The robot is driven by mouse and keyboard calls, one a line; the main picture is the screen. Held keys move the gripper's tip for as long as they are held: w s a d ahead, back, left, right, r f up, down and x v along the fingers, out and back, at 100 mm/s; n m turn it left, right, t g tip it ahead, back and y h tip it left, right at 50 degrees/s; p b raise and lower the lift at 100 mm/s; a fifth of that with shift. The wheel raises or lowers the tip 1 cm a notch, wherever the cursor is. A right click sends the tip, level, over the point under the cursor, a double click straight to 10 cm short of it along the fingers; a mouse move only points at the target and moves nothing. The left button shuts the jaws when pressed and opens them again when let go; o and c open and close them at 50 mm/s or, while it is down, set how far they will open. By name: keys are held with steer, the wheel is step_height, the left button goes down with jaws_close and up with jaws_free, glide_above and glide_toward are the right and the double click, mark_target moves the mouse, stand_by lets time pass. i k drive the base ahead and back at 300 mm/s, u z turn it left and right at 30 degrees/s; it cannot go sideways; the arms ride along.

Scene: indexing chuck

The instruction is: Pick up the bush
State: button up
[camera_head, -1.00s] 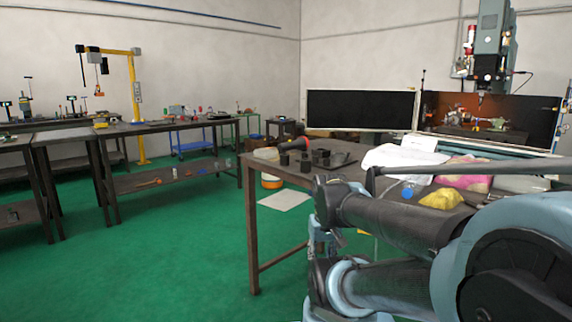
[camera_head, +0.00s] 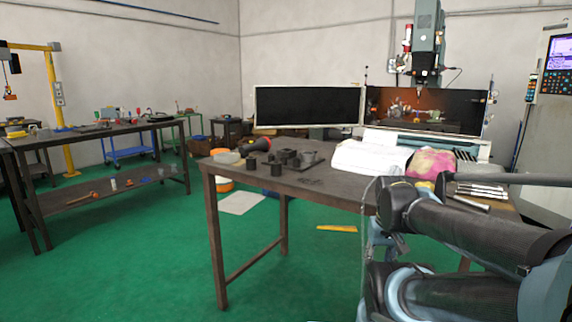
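Several small dark cylindrical parts stand on the near dark-topped table (camera_head: 330,184), close to its left end. One short dark cylinder (camera_head: 252,164) stands at the left, and another (camera_head: 275,169) stands to its right near the front edge. A wider grey round part (camera_head: 307,156) is further right among other dark pieces. I cannot tell which of these is the bush. My arm's dark and light-blue links fill the lower right, in front of the table. My gripper is not in view.
White cloth or paper (camera_head: 365,157) and a pink-and-yellow rag (camera_head: 430,163) lie on the table's right half. Silver rods (camera_head: 480,190) lie beyond my arm. A milling machine (camera_head: 427,45) stands behind. Green floor (camera_head: 130,260) is open at the left.

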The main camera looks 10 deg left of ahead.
mark_target(251, 161)
steer(key=z, duration=0.2)
steer(key=k, duration=1.1)
steer(key=u, duration=0.5)
steer(key=i, duration=1)
steer(key=u, duration=0.05)
